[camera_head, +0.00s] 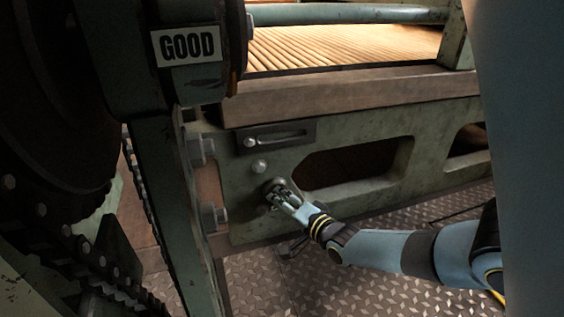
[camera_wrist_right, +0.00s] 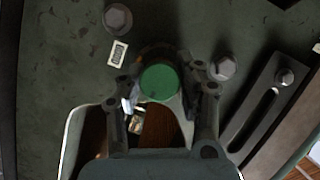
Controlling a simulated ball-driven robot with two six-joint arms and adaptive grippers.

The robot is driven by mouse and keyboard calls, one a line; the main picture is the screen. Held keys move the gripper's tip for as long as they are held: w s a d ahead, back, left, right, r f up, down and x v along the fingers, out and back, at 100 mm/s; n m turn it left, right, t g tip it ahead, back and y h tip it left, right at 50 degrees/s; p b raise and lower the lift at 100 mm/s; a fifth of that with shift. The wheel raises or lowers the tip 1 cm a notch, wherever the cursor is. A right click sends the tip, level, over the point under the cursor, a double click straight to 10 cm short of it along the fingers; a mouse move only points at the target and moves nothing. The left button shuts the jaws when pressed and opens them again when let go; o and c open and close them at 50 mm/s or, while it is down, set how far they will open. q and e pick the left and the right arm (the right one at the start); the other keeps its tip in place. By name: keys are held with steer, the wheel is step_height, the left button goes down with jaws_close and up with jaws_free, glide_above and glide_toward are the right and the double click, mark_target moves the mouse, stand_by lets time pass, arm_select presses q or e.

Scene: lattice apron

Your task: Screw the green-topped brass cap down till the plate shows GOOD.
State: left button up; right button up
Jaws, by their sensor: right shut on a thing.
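The white plate (camera_head: 187,45) at the upper left of the head view reads GOOD in black letters. The green-topped cap (camera_wrist_right: 159,83) is in the middle of the wrist view, on the green machine frame, with its round top facing the camera. My right gripper (camera_head: 279,191) reaches the frame from the lower right and is shut on the cap, with a finger on either side of it in the wrist view. The fingers hide most of the cap in the head view, and its brass sides are hard to make out. My left gripper is not in view.
A slotted bracket (camera_head: 275,137) and bolt heads sit on the frame near the cap. A dark opening (camera_head: 350,165) lies right of it. A dark chain (camera_head: 95,262) and wheel fill the left side. Patterned metal floor (camera_head: 330,285) lies below. A small label (camera_wrist_right: 118,53) is near the cap.

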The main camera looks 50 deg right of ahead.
steer(key=shift+m, duration=0.4)
steer(key=o, duration=1.2)
steer(key=v, duration=1.2)
steer(key=shift+s+f, duration=0.1)
steer(key=shift+f, duration=0.1)
